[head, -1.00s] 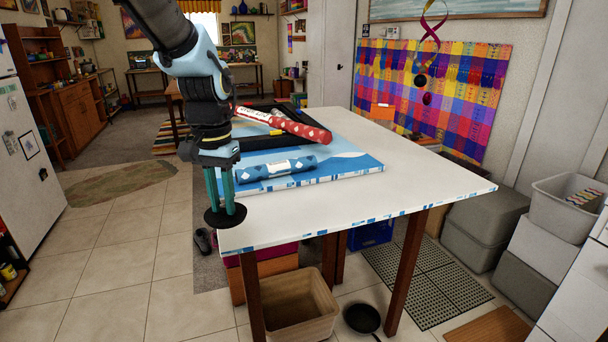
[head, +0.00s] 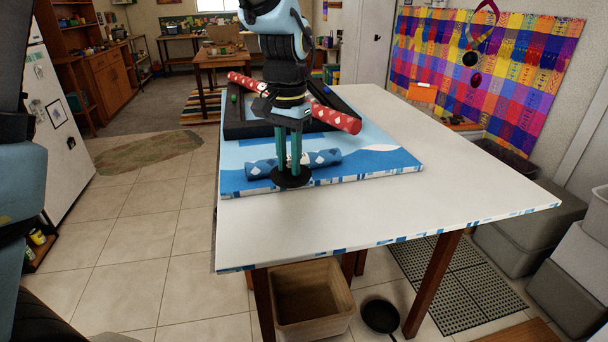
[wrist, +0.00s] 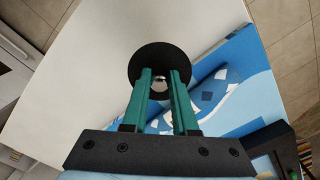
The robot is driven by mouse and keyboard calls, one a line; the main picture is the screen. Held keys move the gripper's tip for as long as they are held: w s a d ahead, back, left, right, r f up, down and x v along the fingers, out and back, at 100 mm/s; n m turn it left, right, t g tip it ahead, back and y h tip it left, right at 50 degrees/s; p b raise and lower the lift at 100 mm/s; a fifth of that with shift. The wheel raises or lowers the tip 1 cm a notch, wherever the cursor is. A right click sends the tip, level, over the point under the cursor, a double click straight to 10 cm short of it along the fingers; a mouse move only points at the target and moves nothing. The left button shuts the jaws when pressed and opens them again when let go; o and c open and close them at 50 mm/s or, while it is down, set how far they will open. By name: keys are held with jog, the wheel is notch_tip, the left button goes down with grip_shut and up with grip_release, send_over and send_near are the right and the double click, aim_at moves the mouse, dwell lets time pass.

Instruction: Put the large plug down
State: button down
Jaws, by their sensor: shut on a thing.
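The large plug is a black round disc (head: 291,179) with a small pale knob in the middle. My gripper (head: 290,165) points down and is shut on the plug from above. In the wrist view the disc (wrist: 160,49) lies beyond the teal fingers (wrist: 160,76), which close around its knob. The plug is over the white table (head: 400,205), at the front edge of the blue patterned board, just in front of the blue roll. I cannot tell whether it touches the surface or hangs a little above it.
The blue patterned roll (head: 258,170) lies on the blue board (head: 385,158), right beside the plug. A red roll (head: 335,118) leans across a black tray (head: 235,127) behind. The white tabletop in front and to the right is clear.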

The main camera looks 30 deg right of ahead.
jog(key=shift+f+p, duration=0.7)
jog(key=shift+f, duration=2.55)
jog(key=shift+f, duration=0.2)
jog(key=c, duration=0.7)
grip_release()
jog(key=shift+r, duration=0.1)
